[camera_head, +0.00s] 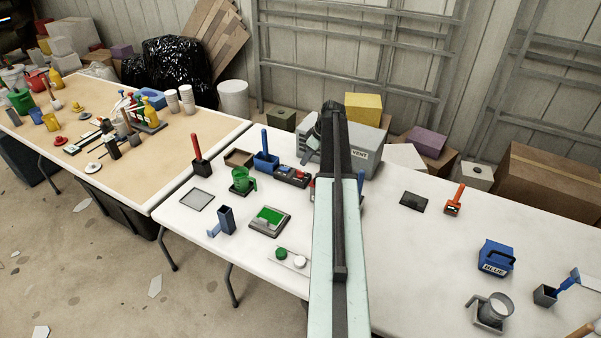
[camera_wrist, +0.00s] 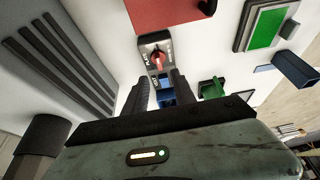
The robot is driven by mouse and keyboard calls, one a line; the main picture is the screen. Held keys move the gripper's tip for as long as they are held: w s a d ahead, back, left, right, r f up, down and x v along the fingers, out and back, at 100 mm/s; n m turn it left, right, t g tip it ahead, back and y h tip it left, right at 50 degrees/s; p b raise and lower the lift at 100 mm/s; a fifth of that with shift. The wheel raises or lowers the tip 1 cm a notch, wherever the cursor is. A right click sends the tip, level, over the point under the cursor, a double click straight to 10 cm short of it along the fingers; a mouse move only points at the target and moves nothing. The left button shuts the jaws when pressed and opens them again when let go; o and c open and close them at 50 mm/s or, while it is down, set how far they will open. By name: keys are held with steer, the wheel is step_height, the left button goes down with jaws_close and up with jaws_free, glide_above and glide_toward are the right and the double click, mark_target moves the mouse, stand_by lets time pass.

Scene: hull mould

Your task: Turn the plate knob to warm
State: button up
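The red knob (camera_wrist: 158,60) sits on a small grey and black control box (camera_wrist: 153,45) in the wrist view. A flat red surface (camera_wrist: 170,14) lies beside the box. My gripper (camera_wrist: 164,80) has its two dark fingers apart, with nothing held between them. The knob shows just beyond the fingertips; I see no contact. In the head view, a dark box with red parts (camera_head: 292,175) shows left of my arm, which hides my gripper and the area behind it.
A grey box marked VENT (camera_head: 360,154) stands close by, its slotted side (camera_wrist: 60,60) left in the wrist view. A blue holder (camera_head: 266,162), green cup (camera_head: 241,181) and green-topped device (camera_head: 270,220) stand left of my arm.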

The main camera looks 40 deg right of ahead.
mark_target(300, 171)
steer(key=b+x, duration=0.6)
steer(key=shift+s+d+f+b, duration=0.1)
steer(key=shift+f+b, duration=0.2)
steer(key=shift+f, duration=0.2)
steer(key=shift+w+f+b, duration=0.3)
steer(key=shift+f+b, duration=0.05)
steer(key=shift+r, duration=0.1)
jaws_close()
steer(key=shift+s, duration=0.1)
